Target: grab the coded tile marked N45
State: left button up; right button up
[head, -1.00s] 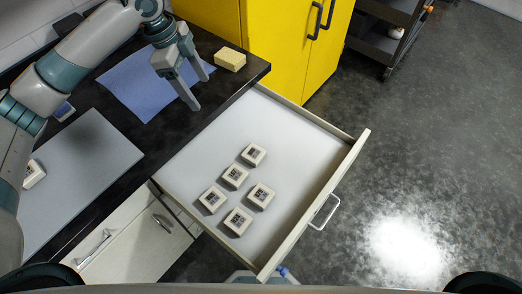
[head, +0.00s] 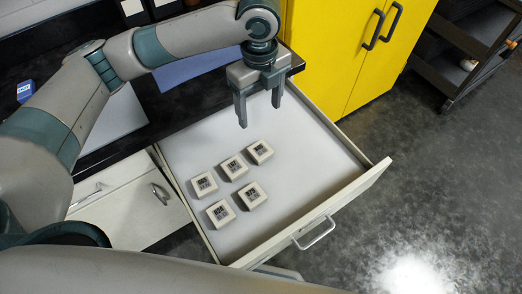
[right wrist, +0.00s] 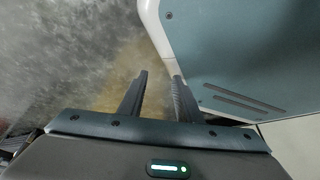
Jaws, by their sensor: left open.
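Several small cream tiles with dark coded labels lie in the open drawer (head: 310,150). One is at the back right (head: 260,152), one at the back middle (head: 234,167), one at the left (head: 204,185), one at the front right (head: 252,196) and one at the front (head: 220,213). Their markings are too small to read, so I cannot tell which is N45. My left gripper (head: 259,114) is open and empty, pointing down above the back of the drawer, behind the tiles. My right gripper (right wrist: 160,75) shows in the right wrist view with its fingers apart and nothing between them.
The dark counter (head: 180,108) is behind and left of the drawer, with a blue mat (head: 195,66) partly hidden by my arm. A yellow cabinet (head: 330,50) stands behind. A dark shelf cart (head: 460,50) is at the far right. The floor at right is clear.

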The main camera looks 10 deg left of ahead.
pick_arm(q)
jog(key=p, duration=0.2)
send_over(260, 149)
notch_tip(260, 149, down, 11)
jog(key=shift+f, duration=0.6)
pick_arm(e)
jog(key=s+d+g, duration=0.2)
jog(key=s+d, duration=0.1)
jog(key=s, duration=0.4)
jog(key=shift+s+f+h, duration=0.3)
jog(key=shift+f, duration=0.05)
pick_arm(q)
jog(key=shift+f, duration=0.15)
pick_arm(e)
jog(key=shift+w+d+r, duration=0.1)
